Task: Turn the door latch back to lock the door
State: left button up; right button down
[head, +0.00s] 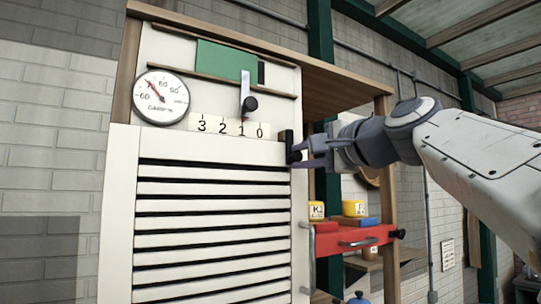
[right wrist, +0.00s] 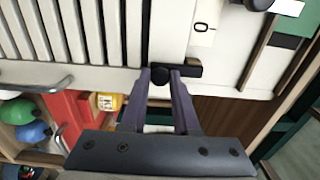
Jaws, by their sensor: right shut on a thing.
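The white louvred door (head: 120,215) is closed flat against the shelf front. Its black latch (head: 287,137) sits at the door's upper right edge. In the right wrist view the latch (right wrist: 192,69) is a short dark bar with a round knob at one end. The bar stands about upright in the head view. My right gripper (head: 298,154) reaches in from the right. In the right wrist view its fingers (right wrist: 161,76) are on both sides of the knob, shut on it. The fingers partly hide the latch. My left gripper is not in view.
A dial gauge (head: 160,97) and a slider with a black knob (head: 250,104) over a number strip (head: 215,126) are above the door.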

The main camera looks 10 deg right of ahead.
dwell(0.5)
jog(key=c, duration=0.7)
grip_release()
jog(key=shift+b+v, duration=2.25)
jog(key=shift+v, duration=3)
